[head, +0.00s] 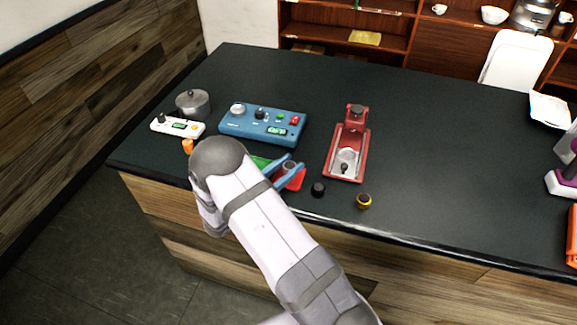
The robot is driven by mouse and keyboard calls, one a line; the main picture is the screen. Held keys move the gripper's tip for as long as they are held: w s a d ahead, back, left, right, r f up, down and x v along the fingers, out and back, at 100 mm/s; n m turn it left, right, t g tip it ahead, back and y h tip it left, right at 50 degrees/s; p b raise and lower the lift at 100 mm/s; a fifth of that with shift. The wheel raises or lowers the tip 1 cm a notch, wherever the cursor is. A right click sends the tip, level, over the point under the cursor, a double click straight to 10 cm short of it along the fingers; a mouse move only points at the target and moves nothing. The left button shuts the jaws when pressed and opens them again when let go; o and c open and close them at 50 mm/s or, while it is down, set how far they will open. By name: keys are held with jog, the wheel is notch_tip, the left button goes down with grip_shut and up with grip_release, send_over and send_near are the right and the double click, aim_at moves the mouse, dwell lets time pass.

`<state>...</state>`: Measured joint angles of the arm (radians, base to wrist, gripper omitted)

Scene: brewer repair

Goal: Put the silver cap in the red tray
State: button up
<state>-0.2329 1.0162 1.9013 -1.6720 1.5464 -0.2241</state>
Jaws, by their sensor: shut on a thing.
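My gripper (292,164) has blue fingers and is shut on a small grey round piece that looks like the silver cap (289,166). The red tray (298,182) shows beneath and beside the fingers, mostly hidden by them and my arm. The cap appears over the red tray in the head view; I cannot tell its height above it or whether it touches.
A green tray (261,162) lies left of the red tray, partly hidden. A blue control box (262,124), white panel (178,127), orange piece (187,146) and red brewer stand (335,160) are around. A black knob (318,189) and yellow-ringed knob (363,201) lie near the front edge.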

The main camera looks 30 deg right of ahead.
jog(key=shift+f, duration=0.3)
